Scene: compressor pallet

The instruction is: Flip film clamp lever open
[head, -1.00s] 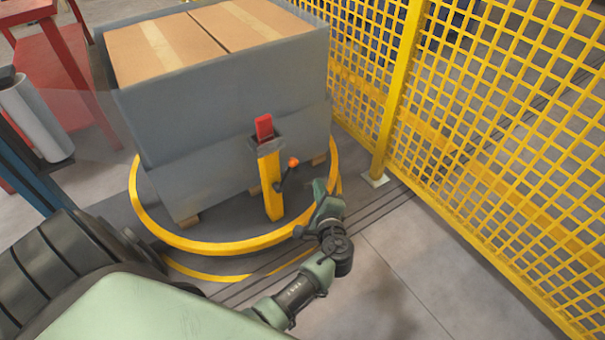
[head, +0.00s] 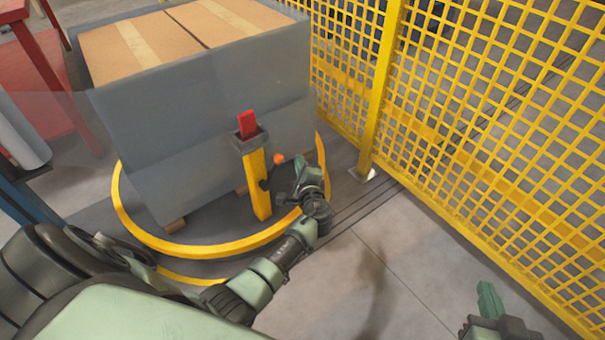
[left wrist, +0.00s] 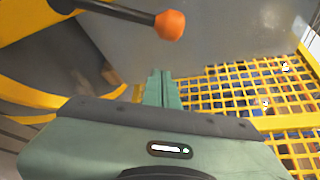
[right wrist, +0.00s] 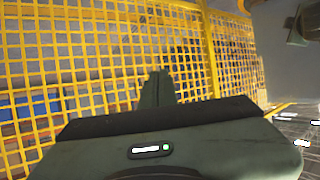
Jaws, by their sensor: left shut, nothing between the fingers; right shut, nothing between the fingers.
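The film clamp stands as a yellow post (head: 257,185) in front of the wrapped pallet load, with a red block (head: 248,123) on top. Its lever ends in an orange knob (head: 279,159) on the post's right side. In the left wrist view the orange knob (left wrist: 170,25) and dark lever rod (left wrist: 118,11) show large at the top. My left gripper (head: 300,162) is shut and empty, just right of the knob; its fingertips (left wrist: 163,74) lie below the knob, apart from it. My right gripper (head: 487,290) is shut and empty at the lower right, its fingers (right wrist: 157,78) facing the fence.
The grey-wrapped load (head: 200,110) of cardboard boxes stands on a turntable with a yellow ring (head: 200,250). A yellow mesh fence (head: 450,130) runs along the right, its post (head: 380,95) near the load. Bare floor (head: 390,270) lies between my arms.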

